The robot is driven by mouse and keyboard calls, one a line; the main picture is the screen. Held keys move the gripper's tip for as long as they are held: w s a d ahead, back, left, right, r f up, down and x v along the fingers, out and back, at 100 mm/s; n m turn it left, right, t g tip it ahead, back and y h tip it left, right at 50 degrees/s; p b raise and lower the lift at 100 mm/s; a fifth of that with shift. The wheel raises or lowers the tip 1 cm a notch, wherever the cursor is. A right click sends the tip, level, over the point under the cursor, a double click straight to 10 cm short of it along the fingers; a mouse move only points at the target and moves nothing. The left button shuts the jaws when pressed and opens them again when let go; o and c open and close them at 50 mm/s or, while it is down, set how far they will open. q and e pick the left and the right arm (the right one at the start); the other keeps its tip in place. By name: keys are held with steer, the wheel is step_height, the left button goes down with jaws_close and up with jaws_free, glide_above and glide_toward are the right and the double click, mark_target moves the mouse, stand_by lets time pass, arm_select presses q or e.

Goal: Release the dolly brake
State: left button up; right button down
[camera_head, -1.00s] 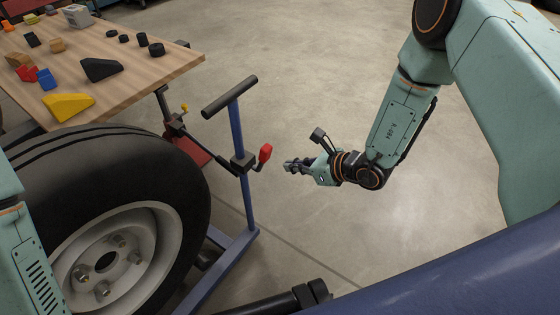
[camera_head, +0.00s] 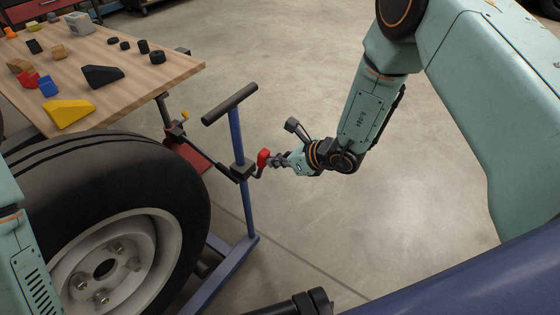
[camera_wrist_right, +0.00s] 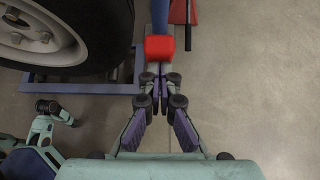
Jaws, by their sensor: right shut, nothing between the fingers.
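The dolly is a blue frame with an upright post (camera_head: 243,190) and a dark crossbar handle (camera_head: 230,104) beside a large wheel (camera_head: 110,210). Its brake lever has a red knob (camera_head: 263,157) on a black bracket on the post. My right gripper (camera_head: 276,159) is shut and empty, with its fingertips close beside the red knob. In the right wrist view the red knob (camera_wrist_right: 159,48) lies just ahead of the closed fingers (camera_wrist_right: 160,78); whether they touch is unclear. The left gripper is not visible in the head view; only part of my left arm shows.
A wooden table (camera_head: 150,85) at the upper left carries a yellow wedge (camera_head: 68,111), a black wedge (camera_head: 102,76) and several small blocks. A red jack-like part (camera_head: 190,153) stands behind the wheel. The floor (camera_head: 310,80) to the right of the post is clear.

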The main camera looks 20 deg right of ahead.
steer(key=shift+w+a+r+g, duration=0.3)
steer(key=shift+w+a+r, duration=0.25)
steer(key=shift+w+r, duration=0.2)
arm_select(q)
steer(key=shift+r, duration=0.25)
arm_select(e)
steer(key=shift+r, duration=0.1)
